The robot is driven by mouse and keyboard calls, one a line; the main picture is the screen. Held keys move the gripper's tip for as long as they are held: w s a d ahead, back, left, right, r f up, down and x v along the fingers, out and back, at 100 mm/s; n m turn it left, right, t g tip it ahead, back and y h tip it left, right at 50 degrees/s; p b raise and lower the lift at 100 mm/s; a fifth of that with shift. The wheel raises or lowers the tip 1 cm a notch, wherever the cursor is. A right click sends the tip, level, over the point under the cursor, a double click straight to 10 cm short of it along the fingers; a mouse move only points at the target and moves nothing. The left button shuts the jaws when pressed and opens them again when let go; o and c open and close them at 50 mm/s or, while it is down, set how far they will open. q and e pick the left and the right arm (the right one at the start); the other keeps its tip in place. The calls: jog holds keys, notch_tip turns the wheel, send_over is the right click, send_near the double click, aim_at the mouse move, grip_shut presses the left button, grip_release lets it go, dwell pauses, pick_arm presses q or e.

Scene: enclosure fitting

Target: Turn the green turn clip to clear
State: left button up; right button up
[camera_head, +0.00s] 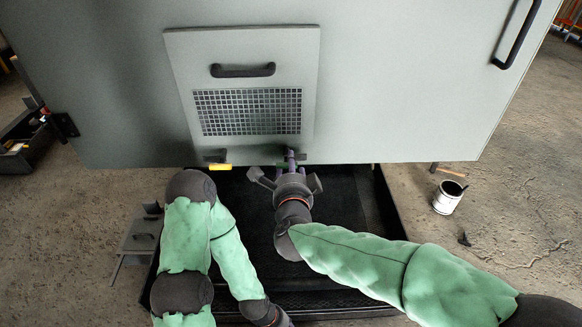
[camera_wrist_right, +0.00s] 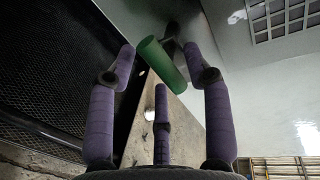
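The green turn clip (camera_wrist_right: 163,62) shows in the right wrist view as a green bar on a dark mount against the grey cabinet face. In the head view only a sliver of it shows at the panel's lower right edge, behind my right gripper (camera_head: 291,163). My right gripper also fills the right wrist view (camera_wrist_right: 162,72). Its purple fingers are spread around the green clip, with gaps visible, so it looks open. A yellow clip (camera_head: 219,167) sits at the panel's lower left edge. My left arm bends down to the bottom edge, where its gripper is mostly cut off.
The grey panel (camera_head: 243,80) has a black handle (camera_head: 243,70) and a mesh grille (camera_head: 248,112). A black tray (camera_head: 384,195) lies below the cabinet. A paint can (camera_head: 448,197) stands at right, and a grey handled piece (camera_head: 143,236) lies at left.

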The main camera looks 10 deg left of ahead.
jog(key=shift+r, duration=0.15)
jog(key=shift+s+r, duration=0.1)
jog(key=shift+s, duration=0.05)
jog(key=v, duration=1.1)
jog(key=shift+s+d, duration=0.15)
jog(key=shift+s, duration=0.1)
